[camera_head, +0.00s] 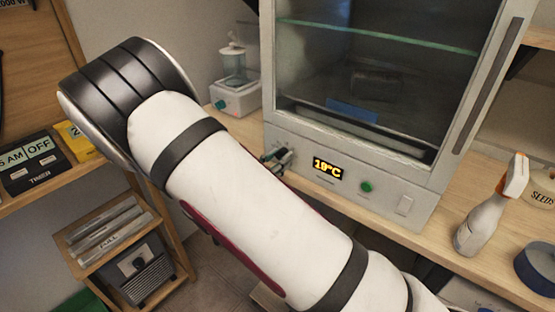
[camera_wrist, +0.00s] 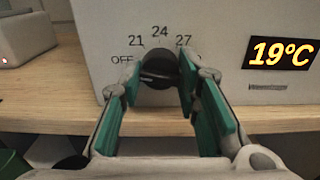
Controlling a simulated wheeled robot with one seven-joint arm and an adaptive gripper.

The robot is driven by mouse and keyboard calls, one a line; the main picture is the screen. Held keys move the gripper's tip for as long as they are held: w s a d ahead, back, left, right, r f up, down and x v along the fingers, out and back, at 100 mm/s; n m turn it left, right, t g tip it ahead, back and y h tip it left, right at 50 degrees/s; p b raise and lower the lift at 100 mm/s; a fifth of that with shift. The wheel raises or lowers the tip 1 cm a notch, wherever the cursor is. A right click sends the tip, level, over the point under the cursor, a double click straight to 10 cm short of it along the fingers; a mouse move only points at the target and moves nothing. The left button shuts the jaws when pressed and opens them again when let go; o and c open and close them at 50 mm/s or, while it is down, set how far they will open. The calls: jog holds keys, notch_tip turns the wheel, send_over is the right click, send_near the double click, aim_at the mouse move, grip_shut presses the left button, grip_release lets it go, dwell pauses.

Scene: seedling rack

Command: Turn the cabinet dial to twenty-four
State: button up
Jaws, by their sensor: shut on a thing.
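The cabinet (camera_head: 330,165) is a grey box with a glass door, standing on the wooden bench. Its dial (camera_wrist: 158,69) is a dark round knob on the front panel, with the marks OFF, 21, 24 and 27 around it. My gripper (camera_wrist: 156,74) has its green-padded fingers on both sides of the dial and is shut on it. I cannot tell clearly which mark the dial points to. The display (camera_wrist: 282,53) to the right of the dial reads 19°C. In the head view my gripper (camera_head: 277,158) is small at the panel, and the dial is mostly hidden.
A green button (camera_head: 367,187) and a pale switch (camera_head: 404,205) are on the panel right of the display (camera_head: 327,169). A spray bottle (camera_head: 490,210) stands on the bench at right. A small white device (camera_head: 235,98) stands left of the cabinet.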

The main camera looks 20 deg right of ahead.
jog(key=m, duration=0.7)
jog(key=shift+m, duration=0.4)
jog(key=m+b, duration=0.1)
jog(key=m, duration=0.3)
jog(key=shift+m+b, duration=0.45)
jog(key=shift+m, duration=1.45)
jog(key=shift+f, duration=0.1)
jog(key=o, duration=1.2)
jog(key=shift+c, duration=0.2)
